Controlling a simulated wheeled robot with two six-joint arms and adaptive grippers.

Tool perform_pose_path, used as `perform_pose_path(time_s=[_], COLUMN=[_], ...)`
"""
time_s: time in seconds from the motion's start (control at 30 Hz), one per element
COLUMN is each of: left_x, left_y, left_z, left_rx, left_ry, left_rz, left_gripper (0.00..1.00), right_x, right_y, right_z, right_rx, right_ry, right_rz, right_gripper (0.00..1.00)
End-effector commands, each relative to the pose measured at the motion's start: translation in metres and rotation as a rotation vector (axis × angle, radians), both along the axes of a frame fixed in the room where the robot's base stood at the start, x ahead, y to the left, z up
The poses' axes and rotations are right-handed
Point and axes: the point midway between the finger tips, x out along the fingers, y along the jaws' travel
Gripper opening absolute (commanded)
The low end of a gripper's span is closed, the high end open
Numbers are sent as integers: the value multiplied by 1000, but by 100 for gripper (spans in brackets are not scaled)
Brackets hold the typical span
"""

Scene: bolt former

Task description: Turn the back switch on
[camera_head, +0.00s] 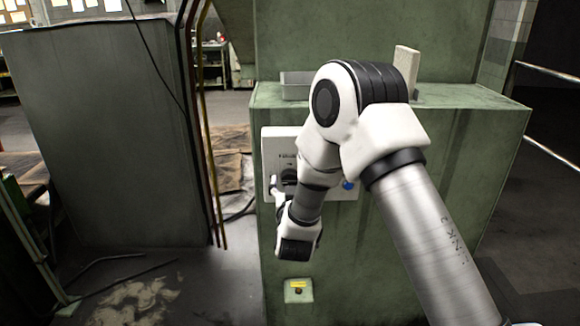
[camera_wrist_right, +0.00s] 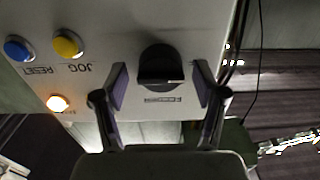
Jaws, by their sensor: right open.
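The back switch is a black rotary knob (camera_wrist_right: 161,66) on a pale control panel (camera_wrist_right: 130,25), which appears upside down in the right wrist view. My right gripper (camera_wrist_right: 161,82) is open, with one finger on each side of the knob. Small gaps show between the fingers and the knob, and nothing is gripped. In the head view the panel (camera_head: 275,141) is on the front of a green machine, and my right arm covers much of it. My right gripper (camera_head: 280,186) is at the panel there, partly hidden by my wrist. My left gripper is not in view.
A blue button (camera_wrist_right: 18,47), a yellow button (camera_wrist_right: 67,43) and a lit orange button (camera_wrist_right: 58,103) are on the same panel. The green machine (camera_head: 450,150) fills the centre and right. A small box with a yellow label (camera_head: 298,285) sits below the panel. A grey cabinet stands left.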

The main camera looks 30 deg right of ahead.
Motion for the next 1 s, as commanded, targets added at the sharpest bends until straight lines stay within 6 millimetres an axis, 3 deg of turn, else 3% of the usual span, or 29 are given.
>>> perform_pose_path(time_s=[0.2, 0.4, 0.6, 1.0], left_x=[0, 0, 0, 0], left_y=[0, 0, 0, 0], left_z=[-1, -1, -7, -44], left_rx=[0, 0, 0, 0], left_ry=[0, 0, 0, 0], left_rz=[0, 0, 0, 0], left_gripper=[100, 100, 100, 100], right_x=[0, 0, 0, 0], right_y=[0, 0, 0, 0], right_z=[-1, -1, -3, -4], right_rx=[-8, -6, 29, 379], right_ry=[5, 4, -19, -235], right_rz=[0, 0, 0, -1], right_gripper=[71, 0, 0, 0])
